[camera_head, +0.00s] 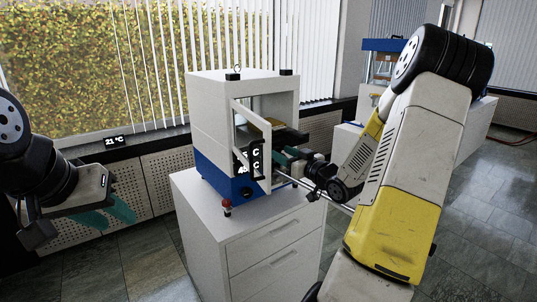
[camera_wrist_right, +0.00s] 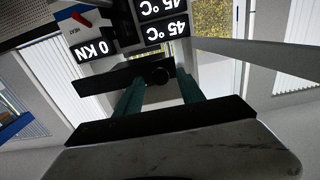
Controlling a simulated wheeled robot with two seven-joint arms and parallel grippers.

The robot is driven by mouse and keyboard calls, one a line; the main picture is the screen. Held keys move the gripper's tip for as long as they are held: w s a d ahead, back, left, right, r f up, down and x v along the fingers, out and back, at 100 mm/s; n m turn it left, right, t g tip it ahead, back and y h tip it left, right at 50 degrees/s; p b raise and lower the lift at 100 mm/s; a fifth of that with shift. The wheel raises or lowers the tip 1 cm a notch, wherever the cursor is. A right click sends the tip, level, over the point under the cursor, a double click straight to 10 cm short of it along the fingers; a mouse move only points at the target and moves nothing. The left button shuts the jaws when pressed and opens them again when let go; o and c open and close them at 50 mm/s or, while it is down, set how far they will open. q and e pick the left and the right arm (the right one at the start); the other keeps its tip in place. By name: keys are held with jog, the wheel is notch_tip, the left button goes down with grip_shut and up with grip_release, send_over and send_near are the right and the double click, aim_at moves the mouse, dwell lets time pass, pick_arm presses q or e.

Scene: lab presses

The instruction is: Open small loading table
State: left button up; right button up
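The white and blue press (camera_head: 222,178) stands on a white cabinet, its white door frame (camera_head: 250,145) swung out at the front. A dark bar (camera_head: 290,135) sticks out at the press's right side; I take it for the loading table's front, with a yellowish plate inside. My right gripper (camera_head: 284,153) is at that side, its teal fingers partly hidden. In the right wrist view, the gripper (camera_wrist_right: 160,86) has its fingers apart, with a black bar (camera_wrist_right: 100,79) and round knob (camera_wrist_right: 160,75) at the tips. Contact is unclear. My left gripper (camera_head: 120,212) is open and empty, far left.
The cabinet (camera_head: 235,265) with drawers has some free top at the front. A red-topped knob (camera_head: 227,207) stands by the press's front. Displays read 45 °C and 0 KN in the right wrist view (camera_wrist_right: 93,50). Another blue and white device (camera_head: 383,45) stands behind my right arm.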

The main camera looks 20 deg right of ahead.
jog(key=v, duration=0.7)
jog(key=shift+s, duration=0.4)
jog(key=shift+d, duration=0.15)
